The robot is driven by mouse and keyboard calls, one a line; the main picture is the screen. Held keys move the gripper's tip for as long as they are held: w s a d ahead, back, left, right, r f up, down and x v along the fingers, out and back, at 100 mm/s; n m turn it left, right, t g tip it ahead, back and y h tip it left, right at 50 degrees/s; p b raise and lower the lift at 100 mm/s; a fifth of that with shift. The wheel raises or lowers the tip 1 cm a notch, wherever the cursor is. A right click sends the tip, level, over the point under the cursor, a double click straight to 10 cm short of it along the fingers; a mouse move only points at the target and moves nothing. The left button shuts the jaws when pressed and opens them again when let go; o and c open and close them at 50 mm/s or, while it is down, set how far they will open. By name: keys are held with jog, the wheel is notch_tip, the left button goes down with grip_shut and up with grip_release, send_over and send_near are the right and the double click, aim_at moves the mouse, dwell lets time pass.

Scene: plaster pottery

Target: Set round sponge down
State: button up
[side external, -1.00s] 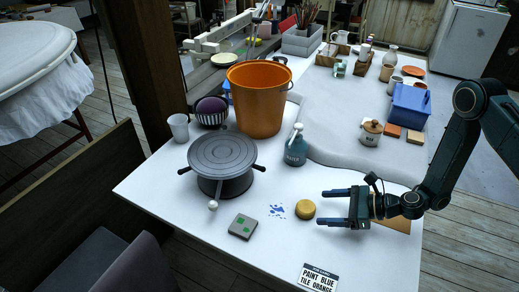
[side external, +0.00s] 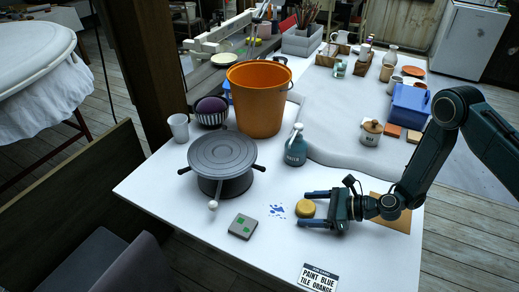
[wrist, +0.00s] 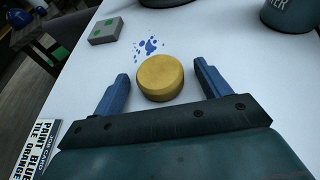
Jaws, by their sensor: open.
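The round sponge (side external: 306,208) is a yellow disc lying flat on the white table, just right of a blue paint spill (side external: 277,210). My gripper (side external: 303,208) is low over the table with its two blue fingers open, one on each side of the sponge. In the wrist view the sponge (wrist: 160,77) sits between the open fingertips of my gripper (wrist: 162,82), with a gap showing on both sides. The blue spill (wrist: 148,46) lies just beyond it.
A grey tile with green spots (side external: 243,226) lies left of the spill. A dark turntable (side external: 222,160), a blue-grey water bottle (side external: 295,150) and an orange bucket (side external: 258,98) stand behind. A printed card (side external: 319,277) lies at the front edge. A brown board (side external: 390,213) lies under my arm.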

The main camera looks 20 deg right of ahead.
aim_at(312, 207)
jog(key=c, duration=1.2)
jog(key=shift+o, duration=0.2)
jog(key=shift+r, duration=0.1)
notch_tip(312, 207, up, 20)
dwell(0.4)
dwell(0.5)
